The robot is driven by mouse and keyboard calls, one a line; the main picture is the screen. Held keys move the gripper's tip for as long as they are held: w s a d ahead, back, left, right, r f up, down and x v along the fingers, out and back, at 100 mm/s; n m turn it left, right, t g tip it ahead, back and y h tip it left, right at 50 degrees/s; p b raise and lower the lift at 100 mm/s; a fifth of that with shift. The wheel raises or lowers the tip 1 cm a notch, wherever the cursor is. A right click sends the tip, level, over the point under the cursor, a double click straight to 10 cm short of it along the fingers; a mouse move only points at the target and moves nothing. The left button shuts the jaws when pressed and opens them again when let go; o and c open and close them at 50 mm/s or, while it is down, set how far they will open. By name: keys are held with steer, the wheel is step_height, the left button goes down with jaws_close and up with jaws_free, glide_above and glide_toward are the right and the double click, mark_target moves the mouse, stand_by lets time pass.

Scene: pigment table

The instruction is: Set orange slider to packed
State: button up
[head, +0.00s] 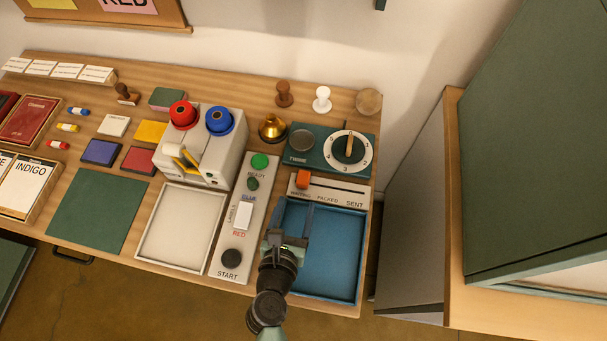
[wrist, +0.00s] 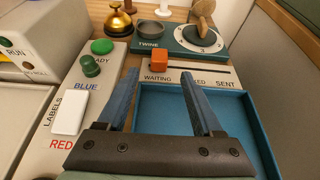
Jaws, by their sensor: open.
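The orange slider (head: 303,179) is a small block on a pale panel (head: 352,188) with a dark slot. The panel is marked WAITING, PACKED and SENT from left to right. The slider stands at the left end, above WAITING. In the wrist view the orange slider (wrist: 159,60) shows beyond and between my fingertips, with PACKED partly hidden by my right finger. My gripper (head: 293,215) is over the blue tray, short of the panel. In the wrist view my gripper (wrist: 160,78) is open and empty, its two fingers well apart.
The blue tray (head: 345,286) lies in front of the panel and looks empty. The dial (head: 348,151) and TWINE plate stand behind the panel. A brass bell (head: 272,129) and a control strip with green buttons (head: 259,161) are to the left. A cabinet (head: 412,215) stands right of the table.

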mark_target(303, 179)
steer(key=b+x, duration=0.1)
steer(key=x, duration=0.9)
steer(key=shift+w, duration=0.2)
jaws_close()
stand_by(1.1)
